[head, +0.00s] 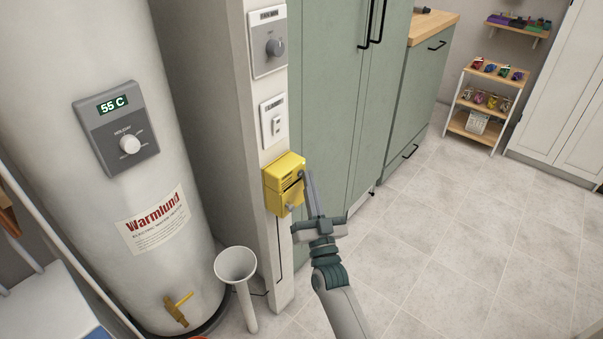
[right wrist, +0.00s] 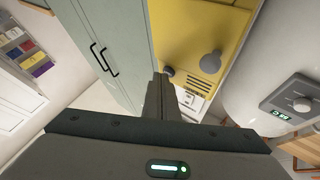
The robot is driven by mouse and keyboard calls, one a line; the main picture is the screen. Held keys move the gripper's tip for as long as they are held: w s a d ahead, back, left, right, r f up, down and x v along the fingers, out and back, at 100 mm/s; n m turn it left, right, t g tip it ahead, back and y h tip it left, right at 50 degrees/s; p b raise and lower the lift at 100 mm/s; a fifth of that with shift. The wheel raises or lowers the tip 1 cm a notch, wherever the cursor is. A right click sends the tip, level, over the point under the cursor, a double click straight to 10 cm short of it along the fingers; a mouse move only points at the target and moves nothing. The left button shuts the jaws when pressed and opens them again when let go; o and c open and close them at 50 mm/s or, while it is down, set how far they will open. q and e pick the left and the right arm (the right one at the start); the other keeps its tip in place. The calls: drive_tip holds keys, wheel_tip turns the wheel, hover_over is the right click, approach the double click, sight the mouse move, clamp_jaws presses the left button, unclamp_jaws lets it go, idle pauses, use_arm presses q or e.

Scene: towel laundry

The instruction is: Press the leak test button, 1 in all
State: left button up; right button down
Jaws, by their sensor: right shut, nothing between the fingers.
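A yellow box (head: 281,180) is fixed low on the narrow white post, below a white switch plate. In the right wrist view the yellow box (right wrist: 205,30) carries a grey round knob (right wrist: 210,62), dark slots and a small dark round button (right wrist: 168,71). My right gripper (head: 304,176) is shut and empty, its tips at the right side of the box's face. In the right wrist view the shut fingers (right wrist: 160,80) end beside the dark button and partly cover it. I cannot tell whether they touch it. My left gripper is not in view.
A white water heater (head: 150,60) with a grey control panel (head: 120,130) stands left. A white funnel pipe (head: 236,265) stands below the box. Green cabinets (head: 335,100) rise behind my gripper. The tiled floor (head: 460,230) at right is clear.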

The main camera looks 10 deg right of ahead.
drive_tip(key=shift+s+d, duration=0.35)
drive_tip(key=shift+s, duration=0.15)
drive_tip(key=shift+s+d+p, duration=0.1)
drive_tip(key=shift+p, duration=0.25)
drive_tip(key=s+d+p, duration=0.1)
drive_tip(key=s, duration=0.1)
drive_tip(key=s+d+p, duration=0.1)
drive_tip(key=d, duration=0.1)
drive_tip(key=shift+s, duration=0.35)
idle(0.6)
